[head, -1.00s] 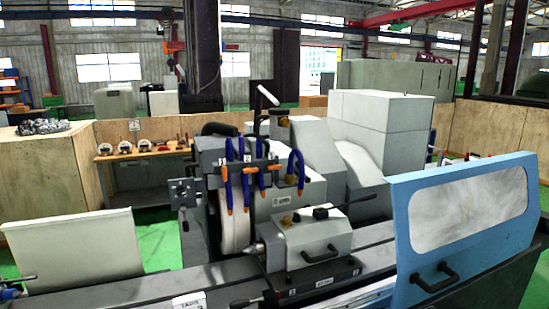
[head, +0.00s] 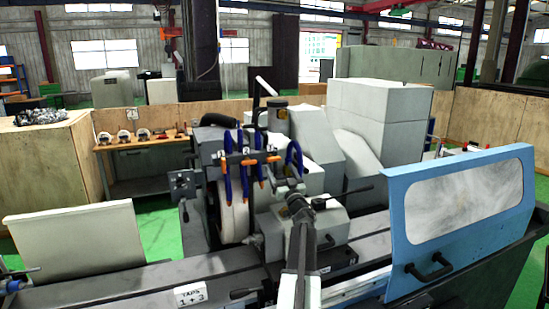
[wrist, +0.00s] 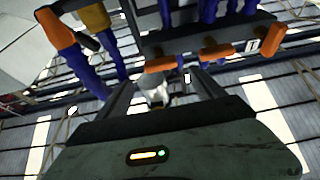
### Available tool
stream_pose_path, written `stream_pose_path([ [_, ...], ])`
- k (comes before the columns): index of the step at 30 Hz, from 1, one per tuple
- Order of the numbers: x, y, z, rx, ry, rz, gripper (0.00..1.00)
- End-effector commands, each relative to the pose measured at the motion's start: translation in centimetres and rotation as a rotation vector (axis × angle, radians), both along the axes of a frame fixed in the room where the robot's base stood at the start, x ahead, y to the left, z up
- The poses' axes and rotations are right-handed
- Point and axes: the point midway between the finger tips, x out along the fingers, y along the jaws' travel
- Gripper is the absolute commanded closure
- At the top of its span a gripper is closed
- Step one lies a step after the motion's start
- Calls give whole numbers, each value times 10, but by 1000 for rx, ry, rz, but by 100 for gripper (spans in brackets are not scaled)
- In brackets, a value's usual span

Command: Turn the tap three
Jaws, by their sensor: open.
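Blue coolant hoses (head: 245,178) with orange nozzles hang from a dark bar (head: 250,160) on the grinder's wheel head. Small numbered tags and taps on the bar are too small to tell apart, so I cannot say which is tap three. In the wrist view, orange parts (wrist: 217,52) and blue hoses (wrist: 203,12) lie along the bar, just beyond the fingertips. My gripper (wrist: 158,88) is open, its two dark fingers apart. A pale rounded part (wrist: 155,90) shows between them; I cannot tell whether it is near or far.
A white sign (head: 191,295) reads TAPS 1 + 3. The grey workhead (head: 335,222) stands below and right of the hoses. A blue guard with a window (head: 465,205) stands at right. The grinding wheel (head: 235,215) is under the hoses.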

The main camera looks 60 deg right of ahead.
Motion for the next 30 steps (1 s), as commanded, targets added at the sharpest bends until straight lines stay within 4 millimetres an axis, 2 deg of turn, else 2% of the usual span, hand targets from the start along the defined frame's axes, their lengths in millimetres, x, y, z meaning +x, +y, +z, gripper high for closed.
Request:
stream_pose_path([
  [4, 0, -1, 1, -3, -1, 5, 22],
  [8, 8, -7, 7, -2, -1, 6, 22],
  [19, 56, -41, 31, -2, -1, 6, 22],
  [27, 59, -42, 30, -2, -1, 5, 22],
  [28, 59, -42, 30, -2, -1, 5, 27],
  [30, 59, -41, 30, -2, -1, 5, 47],
])
